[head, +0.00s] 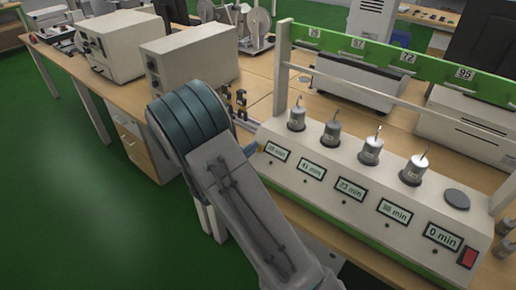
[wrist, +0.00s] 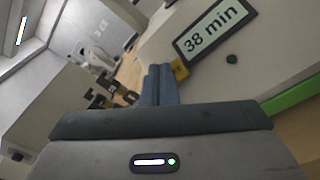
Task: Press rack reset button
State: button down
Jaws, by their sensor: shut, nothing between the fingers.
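The white rack unit (head: 385,207) has a row of timer displays on its sloped front. A red switch (head: 467,257) sits at its right end. A small yellow part (head: 262,146) sits at its left end. It also shows in the wrist view (wrist: 181,69), just right of my fingertips. My gripper (wrist: 159,70) is shut and empty, its blue fingers pointing at the rack's left end. I cannot tell whether the fingers touch the yellow part. Which control is the reset button is not readable.
Several metal cylinders (head: 370,151) with pins stand along the rack's top, below a green numbered rail (head: 390,58). A beige box instrument (head: 188,54) is on the wooden bench (head: 255,85) behind my arm. Green floor (head: 60,190) is clear at left.

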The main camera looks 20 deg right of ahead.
jog(key=shift+w+d+f+b, duration=0.15)
jog(key=shift+d+f+b, duration=0.15)
jog(key=shift+b, duration=0.1)
dwell(0.5)
jog(key=shift+a+r, duration=0.1)
jog(key=shift+a, duration=0.05)
jog(key=shift+s+a+r+p, duration=0.3)
jog(key=shift+s+a+r, duration=0.05)
jog(key=shift+r, duration=0.15)
jog(key=shift+r, duration=0.1)
jog(key=s+a+r+p, duration=0.2)
jog(key=r, duration=0.1)
jog(key=shift+a+r, duration=0.25)
jog(key=shift+a, duration=0.15)
dwell(0.3)
dwell(0.7)
